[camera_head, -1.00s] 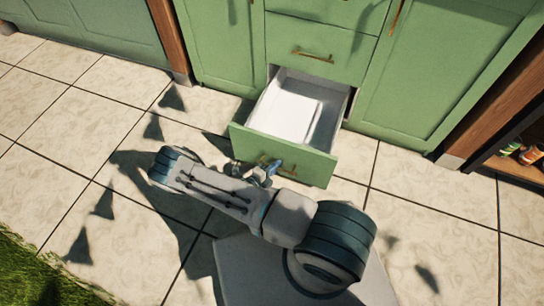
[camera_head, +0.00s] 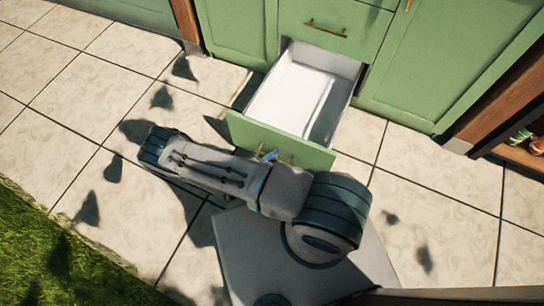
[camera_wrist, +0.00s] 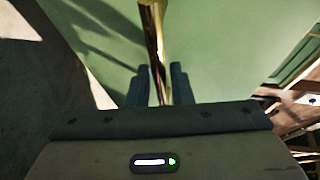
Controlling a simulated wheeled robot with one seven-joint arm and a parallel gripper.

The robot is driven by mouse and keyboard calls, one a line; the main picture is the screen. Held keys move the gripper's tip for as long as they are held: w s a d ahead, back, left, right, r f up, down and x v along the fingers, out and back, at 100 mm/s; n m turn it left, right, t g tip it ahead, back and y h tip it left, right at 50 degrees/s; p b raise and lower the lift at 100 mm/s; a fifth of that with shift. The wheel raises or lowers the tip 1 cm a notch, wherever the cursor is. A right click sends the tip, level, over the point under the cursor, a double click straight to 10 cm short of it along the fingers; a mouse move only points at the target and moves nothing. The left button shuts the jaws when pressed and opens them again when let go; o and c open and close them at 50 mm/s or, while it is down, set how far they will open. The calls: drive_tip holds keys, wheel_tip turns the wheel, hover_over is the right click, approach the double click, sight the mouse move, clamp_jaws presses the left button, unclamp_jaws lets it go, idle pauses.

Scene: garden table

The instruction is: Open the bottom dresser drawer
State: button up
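The green bottom drawer (camera_head: 285,138) is pulled well out of the dresser (camera_head: 234,38) in the head view. Its white inside (camera_head: 294,90) shows and looks empty. My gripper (camera_wrist: 161,86) is at the drawer front, with its two dark fingers on either side of the brass handle (camera_wrist: 154,40) and close against it. It looks shut on the handle. In the head view my arm hides most of the gripper and part of the handle.
A closed drawer with a brass handle (camera_head: 325,27) is above the open one. Closed green doors flank it. A wooden shelf (camera_head: 520,155) with small items stands at the right. Tiled floor (camera_head: 80,95) is clear at the left, with grass (camera_head: 60,255) beyond.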

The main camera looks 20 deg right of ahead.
drive_tip(key=p+v, duration=0.2)
drive_tip(key=v, duration=1.1)
drive_tip(key=shift+s+a, duration=0.15)
drive_tip(key=shift+a, duration=0.2)
drive_tip(key=shift+r, duration=0.1)
drive_tip(key=w+d+r+m+g+y+p, duration=0.1)
drive_tip(key=w+r+m+g+y+p, duration=0.25)
drive_tip(key=r+m+p, duration=1.1)
drive_tip(key=w+d+r+m+g+y, duration=0.1)
drive_tip(key=w+r+m+g+y, duration=0.3)
drive_tip(key=r, duration=2.2)
drive_tip(key=s+d+r+m+t+y+p, duration=0.1)
drive_tip(key=s+d+r+m+y+p, duration=0.1)
drive_tip(key=r+m, duration=0.5)
drive_tip(key=s+d+r+m+t+y+p, duration=0.1)
drive_tip(key=s+d+r+m+p, duration=0.3)
drive_tip(key=r, duration=1.5)
drive_tip(key=s+d+r+m+t+y+p, duration=0.2)
drive_tip(key=s+d+r+m+y+p, duration=0.2)
drive_tip(key=r+m+p, duration=0.6)
wheel_tip(320, 180, up, 4)
drive_tip(key=shift+s+f+m+p, duration=0.2)
drive_tip(key=shift+s+m+p, duration=0.1)
drive_tip(key=shift+s+m, duration=0.85)
